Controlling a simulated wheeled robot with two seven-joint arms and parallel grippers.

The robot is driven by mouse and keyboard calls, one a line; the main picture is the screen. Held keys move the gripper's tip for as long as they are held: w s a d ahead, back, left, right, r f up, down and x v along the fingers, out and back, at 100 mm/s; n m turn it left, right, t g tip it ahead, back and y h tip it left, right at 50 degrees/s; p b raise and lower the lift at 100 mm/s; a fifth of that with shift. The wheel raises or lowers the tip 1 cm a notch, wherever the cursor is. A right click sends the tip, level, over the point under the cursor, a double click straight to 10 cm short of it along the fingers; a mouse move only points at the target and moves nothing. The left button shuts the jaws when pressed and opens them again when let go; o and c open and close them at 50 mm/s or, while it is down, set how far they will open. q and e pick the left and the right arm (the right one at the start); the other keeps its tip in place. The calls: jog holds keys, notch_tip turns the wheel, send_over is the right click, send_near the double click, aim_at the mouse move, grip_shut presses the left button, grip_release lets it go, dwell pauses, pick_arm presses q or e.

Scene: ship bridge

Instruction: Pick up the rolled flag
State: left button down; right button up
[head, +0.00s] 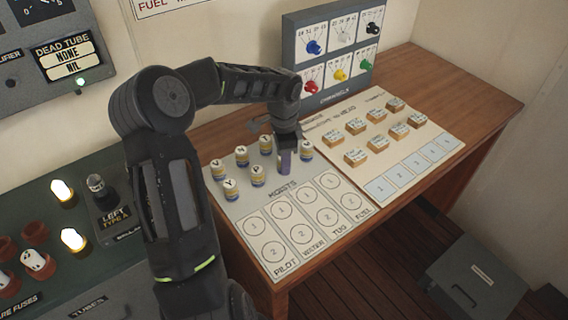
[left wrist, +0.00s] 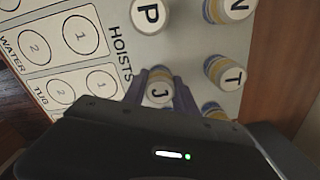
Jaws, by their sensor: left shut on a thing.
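Rolled flags stand as short cylinders with blue and yellow bands and lettered white tops on the hoists board (head: 268,205). My left gripper (head: 285,162) reaches down among them, near the board's back right part. In the left wrist view its two purple-grey fingers (left wrist: 160,90) are shut on the rolled flag marked J (left wrist: 159,95), one on each side. That flag is mostly hidden by the gripper in the head view. I cannot tell whether its base touches the board. My right gripper is not in view.
Close neighbours are flags P (left wrist: 150,14), N (left wrist: 236,10) and T (left wrist: 226,73). The printed hoist circles in front are empty. Several lettered blocks (head: 355,157) stand on the cream board to the right. A panel of coloured knobs (head: 335,55) rises behind.

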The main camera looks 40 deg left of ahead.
pick_arm(q)
notch_tip(320, 180, up, 10)
jog(key=shift+b, duration=0.75)
dwell(0.5)
